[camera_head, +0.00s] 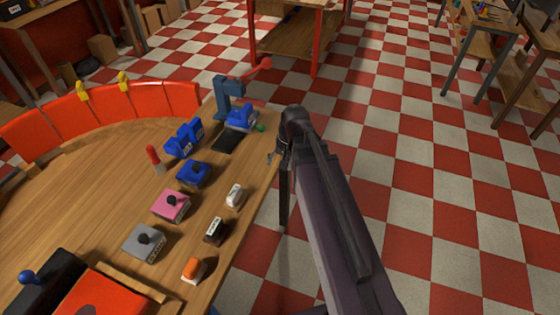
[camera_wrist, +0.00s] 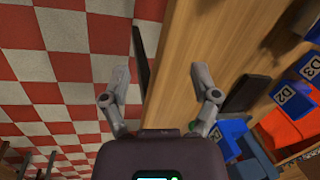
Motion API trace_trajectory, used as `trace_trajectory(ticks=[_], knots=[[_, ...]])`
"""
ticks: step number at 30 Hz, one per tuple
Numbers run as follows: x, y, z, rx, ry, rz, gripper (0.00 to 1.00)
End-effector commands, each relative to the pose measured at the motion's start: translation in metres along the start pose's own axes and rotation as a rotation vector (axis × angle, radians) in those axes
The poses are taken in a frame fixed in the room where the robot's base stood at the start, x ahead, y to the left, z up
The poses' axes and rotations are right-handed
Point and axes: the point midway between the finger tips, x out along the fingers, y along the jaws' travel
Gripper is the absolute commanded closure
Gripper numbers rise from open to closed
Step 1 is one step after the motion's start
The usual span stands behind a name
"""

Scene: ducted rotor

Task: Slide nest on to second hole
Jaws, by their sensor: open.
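A blue press (camera_head: 229,92) with a red-knobbed lever stands at the table's far right corner. A blue block (camera_head: 241,117), perhaps the nest, sits at its foot; I cannot make out any holes. In the wrist view blue parts (camera_wrist: 230,135) show at the lower right, partly behind my gripper's right finger. My gripper (camera_wrist: 161,78) is open and empty, with its fingers spread over the table's edge. In the head view my gripper (camera_head: 277,155) is small and partly hidden by my arm, just off the table's right edge.
A black pad (camera_head: 228,139) lies before the press. Blue bins (camera_head: 184,138) marked D2 and D3 stand to its left. Knobbed blue (camera_head: 193,173), pink (camera_head: 171,205) and grey (camera_head: 144,242) blocks line the wooden table (camera_head: 90,190). Checkered floor lies right of it.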

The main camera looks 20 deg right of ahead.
Motion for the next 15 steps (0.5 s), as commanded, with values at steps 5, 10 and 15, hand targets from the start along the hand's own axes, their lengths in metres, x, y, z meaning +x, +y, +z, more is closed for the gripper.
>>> trace_trajectory(ticks=[5,10,15], knots=[[-0.0005,0.0003,0.0015,-0.013,0.001,0.008,0.22],[-0.0004,0.0003,0.0012,-0.011,0.001,0.007,0.22],[0.0017,0.0002,-0.0020,0.008,0.000,-0.005,0.22]])
